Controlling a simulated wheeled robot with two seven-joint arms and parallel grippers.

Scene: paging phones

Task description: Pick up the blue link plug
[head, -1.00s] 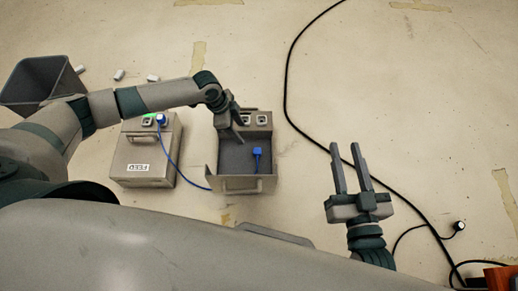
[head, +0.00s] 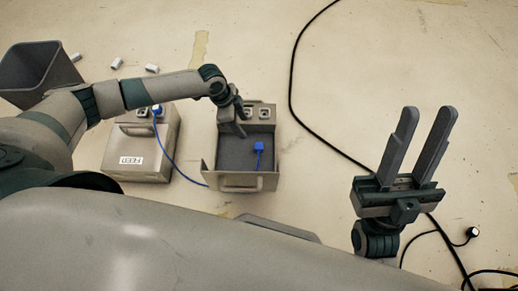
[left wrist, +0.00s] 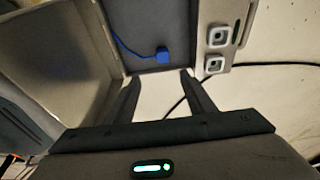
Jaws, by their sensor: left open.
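The blue link plug (head: 258,147) lies inside the open grey tray-like box (head: 262,181), right of its middle. It also shows in the left wrist view (left wrist: 162,54), with its blue cord leading away to the left. My left gripper (head: 240,132) hangs over the back of the box, left of and behind the plug. In the left wrist view my left gripper (left wrist: 160,84) has its fingers apart with nothing between them, and the plug shows beyond the tips. My right gripper (head: 430,114) is open and empty at the right, away from the box.
A closed grey box (head: 165,150) with a label stands left; a blue connector (head: 157,110) sits on its top. Two sockets (head: 257,113) are at the open box's back. A dark bin (head: 35,72) and small white pieces (head: 116,63) lie far left. A black cable (head: 310,122) crosses the floor.

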